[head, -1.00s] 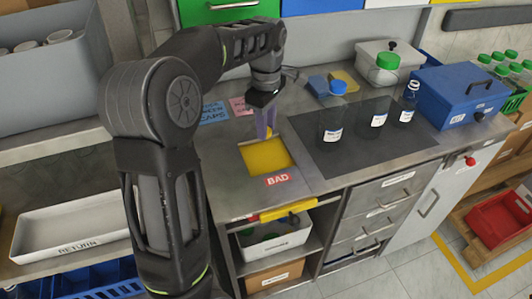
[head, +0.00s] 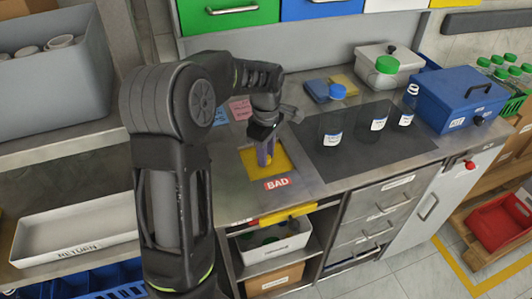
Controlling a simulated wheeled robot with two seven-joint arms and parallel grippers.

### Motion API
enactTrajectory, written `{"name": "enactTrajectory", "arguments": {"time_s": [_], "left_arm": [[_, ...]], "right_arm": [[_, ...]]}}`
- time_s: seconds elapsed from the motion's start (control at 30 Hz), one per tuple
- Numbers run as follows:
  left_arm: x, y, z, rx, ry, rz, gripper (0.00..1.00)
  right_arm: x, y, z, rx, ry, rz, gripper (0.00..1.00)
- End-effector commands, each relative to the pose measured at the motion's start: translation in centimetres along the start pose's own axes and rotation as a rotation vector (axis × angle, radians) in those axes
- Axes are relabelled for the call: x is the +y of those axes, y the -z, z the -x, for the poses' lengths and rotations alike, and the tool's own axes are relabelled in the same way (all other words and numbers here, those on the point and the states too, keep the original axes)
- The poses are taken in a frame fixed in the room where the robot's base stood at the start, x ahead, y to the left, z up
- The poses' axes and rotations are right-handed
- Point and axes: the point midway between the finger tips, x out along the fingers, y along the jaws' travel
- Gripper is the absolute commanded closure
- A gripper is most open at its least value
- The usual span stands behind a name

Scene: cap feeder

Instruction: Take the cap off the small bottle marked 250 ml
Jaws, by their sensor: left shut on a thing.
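The small bottle (head: 406,118) stands upright at the right end of the dark mat, its label too small to read. Its narrow neck (head: 412,90) shows no coloured cap that I can make out. My left gripper (head: 266,158) points down over the yellow square (head: 249,160) marked BAD, well left of the bottles. Its purple fingers are shut on a small yellow thing, largely hidden and hard to tell from the yellow behind it. My right gripper is out of view.
Behind are a blue and a yellow pad (head: 345,83) and a grey box (head: 367,58). A blue case (head: 456,98) stands at right.

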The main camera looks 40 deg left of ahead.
Motion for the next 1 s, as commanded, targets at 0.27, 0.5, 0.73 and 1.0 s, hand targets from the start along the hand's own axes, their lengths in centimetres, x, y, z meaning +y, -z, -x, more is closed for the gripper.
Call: {"name": "enactTrajectory", "arguments": {"time_s": [0.27,0.5,0.73,1.0], "left_arm": [[0.02,-0.01,-0.1,0.0,-0.001,0.0,1.0],[0.01,-0.01,-0.31,0.0,0.0,0.0,0.63],[0.01,-0.01,-0.29,0.0,0.0,0.0,0.53],[0.05,-0.01,0.29,0.0,-0.002,0.0,0.53]], "right_arm": [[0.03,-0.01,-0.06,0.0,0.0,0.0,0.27],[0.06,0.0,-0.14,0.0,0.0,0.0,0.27],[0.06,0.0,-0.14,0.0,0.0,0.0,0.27],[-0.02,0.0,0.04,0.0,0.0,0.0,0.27]]}}
